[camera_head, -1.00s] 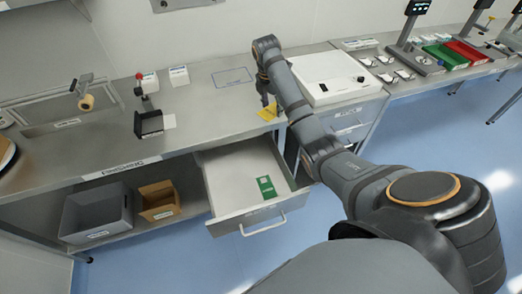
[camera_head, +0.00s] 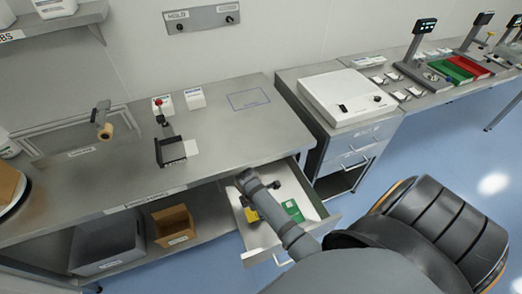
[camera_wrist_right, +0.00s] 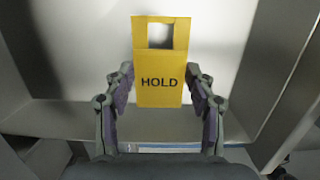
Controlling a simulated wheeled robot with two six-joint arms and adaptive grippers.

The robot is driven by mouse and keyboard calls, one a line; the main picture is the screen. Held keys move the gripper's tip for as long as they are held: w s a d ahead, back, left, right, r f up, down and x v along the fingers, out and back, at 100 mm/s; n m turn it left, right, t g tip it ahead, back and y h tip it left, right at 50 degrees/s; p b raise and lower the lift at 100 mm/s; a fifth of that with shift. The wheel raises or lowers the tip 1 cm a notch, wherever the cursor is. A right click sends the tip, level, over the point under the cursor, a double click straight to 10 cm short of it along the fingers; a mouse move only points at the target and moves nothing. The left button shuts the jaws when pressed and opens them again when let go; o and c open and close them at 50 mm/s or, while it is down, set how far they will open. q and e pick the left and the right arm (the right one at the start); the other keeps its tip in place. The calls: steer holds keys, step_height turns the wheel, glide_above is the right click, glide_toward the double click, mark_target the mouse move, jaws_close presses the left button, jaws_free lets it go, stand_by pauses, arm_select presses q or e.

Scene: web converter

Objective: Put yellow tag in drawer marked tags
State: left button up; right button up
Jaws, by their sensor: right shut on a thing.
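The yellow tag (camera_wrist_right: 158,93), printed HOLD with a square hole at its top, is between the fingers of my right gripper (camera_wrist_right: 161,84), which is shut on it. In the head view the yellow tag (camera_head: 252,214) shows beside my right arm, over the open drawer (camera_head: 313,214). The drawer is pulled out below the bench top, and its light floor lies behind the tag in the right wrist view. I cannot tell whether the tag touches the floor. A green tag (camera_head: 292,209) lies in the drawer. No drawer label is readable. My left gripper is not in view.
The bench top (camera_head: 235,140) is above the drawer, with a black holder (camera_head: 171,152) on it. A grey bin (camera_head: 105,245) and a brown bin (camera_head: 174,226) stand on the shelf below, left of the drawer. A white device (camera_head: 345,98) is to the right.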

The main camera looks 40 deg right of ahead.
steer(key=shift+w+f, duration=0.1)
steer(key=shift+f, duration=0.7)
steer(key=shift+a+f, duration=0.1)
steer(key=shift+f, duration=0.85)
step_height(320, 180, down, 2)
steer(key=shift+f, duration=0.25)
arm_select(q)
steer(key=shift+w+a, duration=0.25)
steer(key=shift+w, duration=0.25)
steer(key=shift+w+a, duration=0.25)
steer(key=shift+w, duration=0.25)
arm_select(e)
steer(key=o, duration=0.9)
